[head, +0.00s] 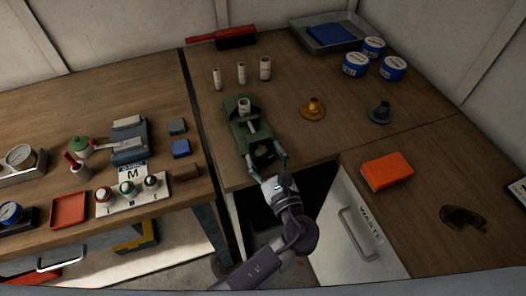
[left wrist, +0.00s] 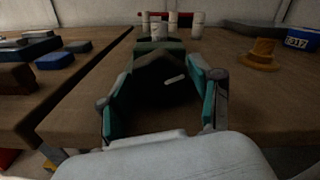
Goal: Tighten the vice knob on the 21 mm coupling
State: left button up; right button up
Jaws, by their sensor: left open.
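The green vice (head: 237,127) stands near the front edge of the right-hand bench, with a short white coupling (head: 244,105) upright at its far end. The coupling also shows in the left wrist view (left wrist: 159,30). A small pale bar (head: 252,127) lies on the vice's near half. My left gripper (head: 264,157) is at the vice's near end, open. In the left wrist view its teal fingers (left wrist: 160,80) stand either side of a dark shape, apart from it. Whether that shape is the knob I cannot tell. My right gripper is out of view.
Several white couplings (head: 241,73) stand behind the vice. An orange flanged part (head: 313,108) and a grey one (head: 379,111) stand to the right, with blue-and-white tins (head: 355,65) beyond. An orange block (head: 387,170) lies near the waste door (head: 357,233).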

pick_arm(q)
jog(key=shift+c, duration=1.1)
jog(key=c, duration=0.7)
jog(key=shift+o, duration=0.2)
jog(key=shift+r+p, duration=0.15)
jog(key=shift+p, duration=0.15)
jog(key=m+p, duration=0.2)
jog(key=p, duration=0.1)
jog(key=m+p, duration=0.2)
jog(key=p, duration=0.1)
jog(key=shift+r+m+p, duration=0.2)
jog(key=shift+m+p, duration=0.1)
jog(key=shift+p, duration=0.05)
jog(key=shift+a+f+m+p, duration=0.1)
jog(key=shift+f+m+p, duration=0.15)
jog(key=shift+m, duration=0.25)
jog(key=o, duration=0.9)
jog(key=shift+f, duration=0.1)
